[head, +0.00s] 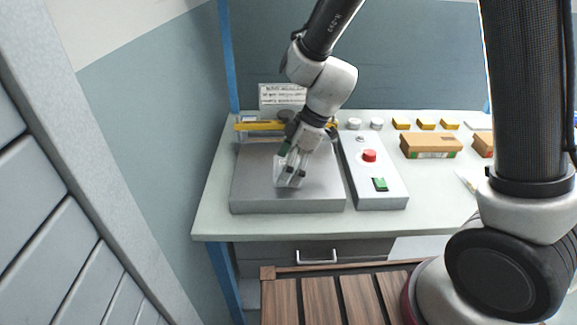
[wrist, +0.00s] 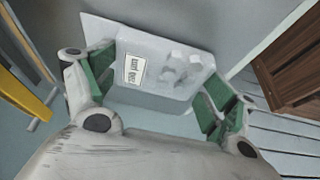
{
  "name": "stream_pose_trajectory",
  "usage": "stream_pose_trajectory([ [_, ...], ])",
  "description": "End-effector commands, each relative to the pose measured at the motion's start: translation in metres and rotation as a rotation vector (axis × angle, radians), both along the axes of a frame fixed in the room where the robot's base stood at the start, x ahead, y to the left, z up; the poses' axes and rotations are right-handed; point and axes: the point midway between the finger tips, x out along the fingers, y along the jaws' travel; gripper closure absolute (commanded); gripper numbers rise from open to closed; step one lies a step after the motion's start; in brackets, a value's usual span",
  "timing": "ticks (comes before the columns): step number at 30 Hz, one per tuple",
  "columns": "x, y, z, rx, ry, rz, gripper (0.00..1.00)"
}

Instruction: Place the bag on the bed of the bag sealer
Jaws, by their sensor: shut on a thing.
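The bag (head: 286,178) is a clear pouch. In the wrist view the bag (wrist: 150,65) shows a white printed label and a few pale lumps inside. My gripper (head: 292,161) is shut on the bag, with its green-padded fingers at either side of it in the wrist view (wrist: 162,88). The bag sealer's grey flat bed (head: 255,195) lies below the gripper and bag. The bag is over the middle of the bed; I cannot tell whether it touches the surface. The sealer's yellow bar (head: 258,125) runs along the back of the bed, partly hidden by my arm.
A grey control box with a red button (head: 369,155) and a green switch (head: 380,184) stands right of the bed. Brown cartons (head: 430,145), yellow blocks (head: 426,123) and white round pieces (head: 354,123) sit further right and back. A printed sign (head: 280,96) stands behind.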

Motion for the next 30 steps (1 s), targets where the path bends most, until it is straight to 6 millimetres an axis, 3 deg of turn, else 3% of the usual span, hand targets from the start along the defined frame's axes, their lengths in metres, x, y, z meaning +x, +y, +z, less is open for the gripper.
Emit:
stream_pose_trajectory([
  [12,0.000,0.000,-0.007,0.000,-0.001,0.000,0.41],
  [13,0.000,0.000,-0.006,0.001,-0.001,0.000,0.09],
  [15,0.000,0.000,-0.006,0.000,-0.001,0.001,0.00],
  [26,0.000,0.000,-0.005,0.000,-0.001,0.001,0.00],
  [30,0.000,-0.003,0.007,0.003,-0.003,0.001,0.00],
])
